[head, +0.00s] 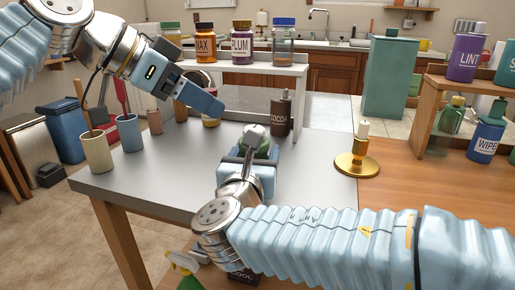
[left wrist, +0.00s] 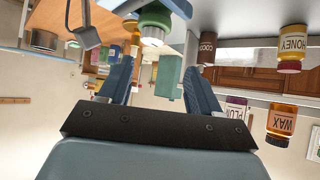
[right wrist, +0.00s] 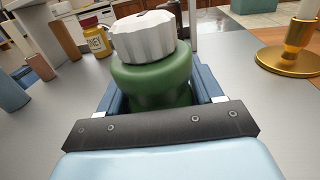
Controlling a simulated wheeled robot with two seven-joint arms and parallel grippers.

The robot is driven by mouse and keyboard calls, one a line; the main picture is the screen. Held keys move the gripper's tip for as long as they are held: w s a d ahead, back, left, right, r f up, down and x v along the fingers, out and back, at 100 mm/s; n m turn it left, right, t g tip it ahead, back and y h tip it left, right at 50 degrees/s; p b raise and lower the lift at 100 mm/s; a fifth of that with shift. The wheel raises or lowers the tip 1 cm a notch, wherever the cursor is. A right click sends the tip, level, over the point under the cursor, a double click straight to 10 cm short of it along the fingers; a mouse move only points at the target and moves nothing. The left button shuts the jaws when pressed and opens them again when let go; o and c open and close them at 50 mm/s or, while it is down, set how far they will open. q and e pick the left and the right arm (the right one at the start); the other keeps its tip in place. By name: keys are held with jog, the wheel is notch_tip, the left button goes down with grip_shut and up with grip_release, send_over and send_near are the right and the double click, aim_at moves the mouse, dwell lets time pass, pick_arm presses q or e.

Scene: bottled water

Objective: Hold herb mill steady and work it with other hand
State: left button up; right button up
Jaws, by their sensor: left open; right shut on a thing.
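The herb mill, a green body (right wrist: 150,80) with a white ribbed cap (right wrist: 143,37), stands upright between the fingers of my right gripper (head: 250,160), which is shut on it. In the head view the green mill (head: 263,149) is partly hidden by my right gripper. It also shows upside down at the top of the left wrist view (left wrist: 155,18). My left gripper (head: 212,105) is open and empty, up and to the left of the mill in the head view, apart from it.
A brown COCOA bottle (head: 281,115) stands behind the mill. A brass candlestick (head: 357,163) stands to the right. Cups (head: 97,152) stand at the left edge of the grey table (head: 130,185). A white shelf (head: 290,68) holds jars behind.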

pick_arm(q)
jog(key=w+a+r+n+t+y, duration=0.2)
jog(key=w+a+n+t, duration=0.25)
jog(key=w, duration=0.35)
jog(key=w+a+r+n+t+y, duration=0.1)
jog(key=w+a+r+n+t, duration=0.15)
jog(key=w+t, duration=0.45)
jog(key=w+a+r+n+t, duration=0.2)
jog(key=w+a+r+t, duration=0.1)
jog(key=w+r+t, duration=0.5)
jog(key=s+d+f+m+g+h, duration=0.1)
jog(key=s+d+m+g+h, duration=0.2)
jog(key=d+m+g+h, duration=0.45)
jog(key=s+d+f+m+g+h, duration=0.1)
jog(key=s+d+m+g+h, duration=0.3)
jog(key=m+g+h, duration=0.5)
jog(key=m+g+y, duration=0.4)
jog(key=g+y, duration=0.2)
jog(key=g, duration=1)
send_near(263, 129)
jog(key=d, duration=0.3)
jog(key=shift+s+a+y, duration=0.1)
jog(key=shift+s+y, duration=0.15)
jog(key=shift+s, duration=0.4)
jog(key=x, duration=0.7)
